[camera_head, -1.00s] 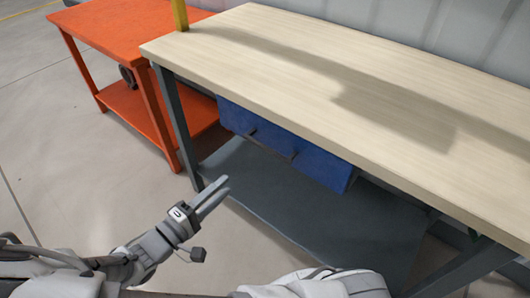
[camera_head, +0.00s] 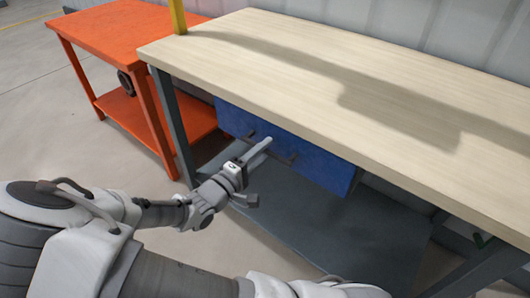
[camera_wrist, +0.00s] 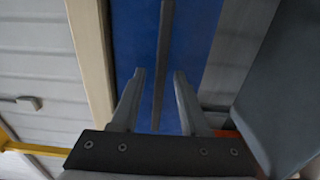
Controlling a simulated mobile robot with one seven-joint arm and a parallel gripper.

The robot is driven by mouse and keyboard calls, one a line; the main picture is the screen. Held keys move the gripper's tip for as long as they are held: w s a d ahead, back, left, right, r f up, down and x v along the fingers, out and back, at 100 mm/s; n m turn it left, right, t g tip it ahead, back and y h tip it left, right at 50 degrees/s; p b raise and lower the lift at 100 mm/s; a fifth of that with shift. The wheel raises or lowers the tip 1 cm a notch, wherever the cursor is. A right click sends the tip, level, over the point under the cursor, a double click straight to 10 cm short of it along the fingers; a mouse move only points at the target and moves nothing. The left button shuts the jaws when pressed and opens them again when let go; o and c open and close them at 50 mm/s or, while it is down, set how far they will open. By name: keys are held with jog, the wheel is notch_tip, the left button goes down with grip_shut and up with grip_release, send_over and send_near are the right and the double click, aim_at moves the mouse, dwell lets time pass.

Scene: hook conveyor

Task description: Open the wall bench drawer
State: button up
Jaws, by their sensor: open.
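The wall bench has a pale wooden top (camera_head: 330,75) and grey legs. Its blue drawer (camera_head: 325,172) hangs under the top and looks shut. A dark bar handle (camera_head: 283,157) runs along the drawer front. My gripper (camera_head: 262,148) is in front of the drawer, by the left part of the handle. In the wrist view my gripper (camera_wrist: 158,78) is open, with one finger on each side of the dark handle (camera_wrist: 164,50). The blue drawer front (camera_wrist: 190,40) lies behind it. I cannot tell whether either finger touches the handle.
A grey lower shelf (camera_head: 330,235) lies under the drawer. An orange table (camera_head: 125,32) stands to the left, with a dark round object (camera_head: 126,83) on its side. A yellow post (camera_head: 178,16) rises at the bench's back left corner. The floor (camera_head: 50,140) at left is clear.

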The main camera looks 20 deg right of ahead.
jog(key=shift+w+d, duration=0.2)
jog(key=shift+d, duration=0.05)
grip_shut()
dwell(1.4)
